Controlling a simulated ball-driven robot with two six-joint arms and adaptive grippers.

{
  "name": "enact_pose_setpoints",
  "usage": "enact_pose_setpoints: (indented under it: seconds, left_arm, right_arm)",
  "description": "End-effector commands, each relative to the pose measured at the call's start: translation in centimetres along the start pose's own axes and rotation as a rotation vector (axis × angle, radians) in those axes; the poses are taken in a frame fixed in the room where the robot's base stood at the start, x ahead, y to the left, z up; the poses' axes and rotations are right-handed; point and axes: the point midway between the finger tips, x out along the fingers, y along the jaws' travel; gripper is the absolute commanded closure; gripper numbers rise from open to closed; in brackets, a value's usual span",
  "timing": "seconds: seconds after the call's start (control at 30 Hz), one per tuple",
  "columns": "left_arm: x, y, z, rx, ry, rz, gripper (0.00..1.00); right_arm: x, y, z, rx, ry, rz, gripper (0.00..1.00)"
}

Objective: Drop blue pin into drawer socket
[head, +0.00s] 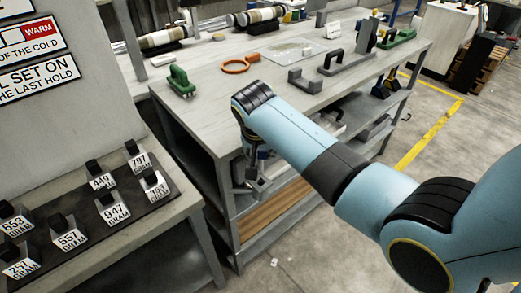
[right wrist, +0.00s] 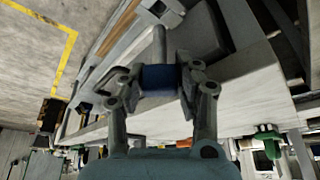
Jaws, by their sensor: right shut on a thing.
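The blue pin (right wrist: 159,77) shows in the right wrist view as a short dark blue cylinder with a thinner grey shaft rising from it. My right gripper (head: 257,184) is shut on the blue part, with one finger on each side. In the head view it hangs below the tabletop level, at the bench's near left corner; the pin is hard to make out there. I cannot tell the drawer socket for sure in either view. My left gripper is in neither view.
A wooden-fronted shelf (head: 272,215) lies below. Labelled gram weights (head: 112,208) stand on the left table.

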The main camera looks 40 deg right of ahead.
Motion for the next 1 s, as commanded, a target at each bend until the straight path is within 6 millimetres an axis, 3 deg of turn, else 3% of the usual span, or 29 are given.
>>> enact_pose_setpoints:
  seconds: [1.0]
  left_arm:
    - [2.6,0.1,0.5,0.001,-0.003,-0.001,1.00]
  right_arm:
    - [4.5,0.2,2.3,-0.003,-0.009,0.006,1.00]
